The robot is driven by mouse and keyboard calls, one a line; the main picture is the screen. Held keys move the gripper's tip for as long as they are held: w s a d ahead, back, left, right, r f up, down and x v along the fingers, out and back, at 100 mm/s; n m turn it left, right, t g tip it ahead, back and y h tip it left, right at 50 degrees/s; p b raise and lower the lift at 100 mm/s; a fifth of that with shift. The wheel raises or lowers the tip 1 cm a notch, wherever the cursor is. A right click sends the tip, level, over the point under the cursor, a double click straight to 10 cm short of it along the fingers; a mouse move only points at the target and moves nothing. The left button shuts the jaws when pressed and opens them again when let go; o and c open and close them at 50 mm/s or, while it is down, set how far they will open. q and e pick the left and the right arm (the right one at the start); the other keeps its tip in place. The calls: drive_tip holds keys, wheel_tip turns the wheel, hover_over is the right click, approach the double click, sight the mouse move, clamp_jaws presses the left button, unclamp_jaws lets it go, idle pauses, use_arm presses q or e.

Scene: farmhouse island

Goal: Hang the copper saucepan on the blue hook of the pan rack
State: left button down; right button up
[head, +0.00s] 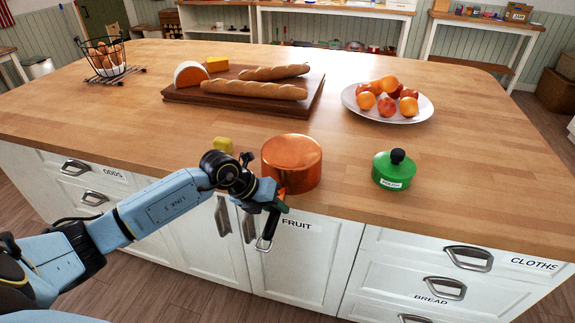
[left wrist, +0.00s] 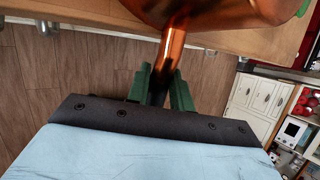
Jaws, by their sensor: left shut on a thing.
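The copper saucepan (head: 292,162) is at the front edge of the wooden island, with a flat copper face upward. I cannot tell whether it rests on the top or is just above it. Its handle points to the front, past the edge, with a dark grip and a hanging loop at the end. My left gripper (head: 276,200) is shut on the handle. In the left wrist view the green fingers (left wrist: 160,88) close around the handle (left wrist: 173,48), below the copper body (left wrist: 205,10). The pan rack and its blue hook are not in view. My right gripper is not in view.
A green pot with a black knob (head: 394,170) stands right of the saucepan. A yellow block (head: 222,145) sits to its left. Behind are a bread board (head: 190,97), a fruit plate (head: 420,112) and an egg basket (head: 106,57). Drawers with handles (head: 469,259) line the front.

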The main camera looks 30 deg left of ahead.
use_arm(q)
drive_tip(key=shift+w+r, duration=0.1)
drive_tip(key=shift+r+p, duration=2.25)
drive_tip(key=shift+r, duration=0.3)
drive_tip(key=c, duration=1.9)
unclamp_jaws()
drive_tip(key=shift+c, duration=0.2)
clamp_jaws()
drive_tip(key=shift+r, duration=0.1)
